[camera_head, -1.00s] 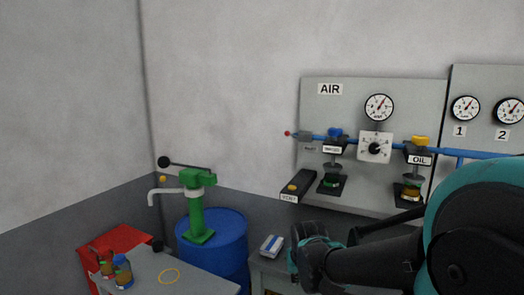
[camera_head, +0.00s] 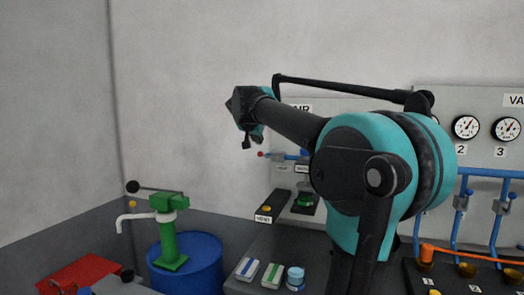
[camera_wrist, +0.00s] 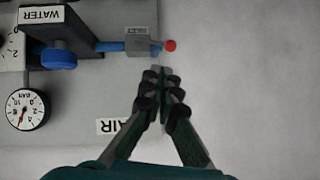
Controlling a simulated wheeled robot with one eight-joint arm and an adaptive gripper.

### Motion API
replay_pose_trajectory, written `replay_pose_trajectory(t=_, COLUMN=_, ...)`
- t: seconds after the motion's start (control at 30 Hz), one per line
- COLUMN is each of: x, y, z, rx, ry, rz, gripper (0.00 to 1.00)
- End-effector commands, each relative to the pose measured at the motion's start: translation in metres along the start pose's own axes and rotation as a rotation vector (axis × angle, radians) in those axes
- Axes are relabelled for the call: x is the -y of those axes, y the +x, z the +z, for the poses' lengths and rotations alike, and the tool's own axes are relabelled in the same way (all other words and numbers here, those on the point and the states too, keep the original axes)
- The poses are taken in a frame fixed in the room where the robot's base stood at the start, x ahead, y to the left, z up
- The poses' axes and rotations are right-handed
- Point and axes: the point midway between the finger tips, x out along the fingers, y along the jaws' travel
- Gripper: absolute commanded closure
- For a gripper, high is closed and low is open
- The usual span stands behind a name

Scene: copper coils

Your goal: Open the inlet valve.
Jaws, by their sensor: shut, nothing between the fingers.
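The inlet valve is a small grey block (camera_head: 279,157) at the left end of the blue pipe on the AIR panel. It also shows, upside down, in the wrist view (camera_wrist: 140,44). A red ball (camera_wrist: 170,45) sits on its short lever, which sticks out roughly in line with the pipe; the ball shows in the head view (camera_head: 261,154). My gripper (camera_wrist: 160,73) is shut and empty, its fingertips pointing toward the valve, slightly below the block and ball in the wrist picture. In the head view my gripper (camera_head: 248,137) is above the ball. I cannot tell the remaining depth gap.
A blue knob (camera_wrist: 58,58) and a pressure gauge (camera_wrist: 26,109) are left of the valve in the wrist view. The VENT unit (camera_head: 271,206) projects below the valve. A green pump (camera_head: 168,230) stands on a blue barrel (camera_head: 187,262) at lower left. Bare wall lies left of the panel.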

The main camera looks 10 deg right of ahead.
Motion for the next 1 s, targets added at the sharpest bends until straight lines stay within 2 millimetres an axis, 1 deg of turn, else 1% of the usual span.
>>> replay_pose_trajectory(t=0.17, x=-0.001, y=0.025, z=0.001, rx=0.001, ry=0.001, rz=0.002, gripper=1.00)
replay_pose_trajectory(t=0.4, x=-0.001, y=0.073, z=0.001, rx=0.001, ry=0.001, rz=0.003, gripper=1.00)
replay_pose_trajectory(t=0.6, x=-0.001, y=0.108, z=0.001, rx=0.002, ry=-0.001, rz=0.002, gripper=1.00)
replay_pose_trajectory(t=0.7, x=-0.001, y=0.121, z=0.001, rx=0.002, ry=0.000, rz=0.002, gripper=1.00)
replay_pose_trajectory(t=0.8, x=-0.001, y=0.130, z=0.001, rx=0.002, ry=-0.001, rz=0.001, gripper=1.00)
replay_pose_trajectory(t=1.0, x=-0.001, y=0.136, z=0.002, rx=0.002, ry=-0.002, rz=0.001, gripper=1.00)
